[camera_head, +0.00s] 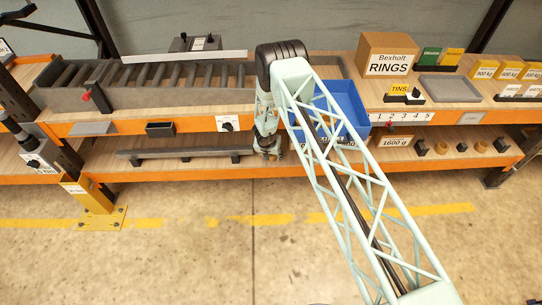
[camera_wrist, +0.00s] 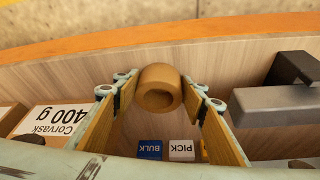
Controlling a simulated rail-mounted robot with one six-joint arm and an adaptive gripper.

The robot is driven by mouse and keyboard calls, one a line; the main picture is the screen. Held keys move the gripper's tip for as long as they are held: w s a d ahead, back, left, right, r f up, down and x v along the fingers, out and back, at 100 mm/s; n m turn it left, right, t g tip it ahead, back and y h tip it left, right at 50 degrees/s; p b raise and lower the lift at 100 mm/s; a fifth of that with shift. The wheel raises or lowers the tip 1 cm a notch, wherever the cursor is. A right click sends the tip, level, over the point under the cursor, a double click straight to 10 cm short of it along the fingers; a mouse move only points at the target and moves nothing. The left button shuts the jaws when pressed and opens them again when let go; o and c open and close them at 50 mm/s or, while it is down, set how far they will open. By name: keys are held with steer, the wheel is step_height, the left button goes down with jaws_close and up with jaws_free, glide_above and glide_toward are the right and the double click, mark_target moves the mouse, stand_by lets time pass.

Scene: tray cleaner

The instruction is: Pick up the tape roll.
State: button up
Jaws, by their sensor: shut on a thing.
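The tape roll (camera_wrist: 160,76) is a short tan-brown ring with a hollow centre. In the wrist view it sits between the two finger pads of my gripper (camera_wrist: 161,92), with the pads touching its left and right sides. My gripper is shut on it. I cannot tell whether the roll is lifted clear of the shelf. In the head view my gripper (camera_head: 268,150) is at the lower shelf, below the blue bin (camera_head: 340,105). The tape roll cannot be made out there.
In the wrist view, a box labelled Corvask 400 g (camera_wrist: 48,125) stands left and a grey bar on a dark support (camera_wrist: 275,103) lies right. Blue BULK (camera_wrist: 150,149) and white PICK (camera_wrist: 182,150) labels show below. The upper shelf edge (camera_head: 185,125) overhangs the lower shelf.

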steer(key=s+a, duration=0.2)
steer(key=s, duration=1.5)
steer(key=shift+s+a+p, duration=0.3)
steer(key=shift+p, duration=0.05)
steer(key=shift+r, duration=0.1)
stand_by(0.4)
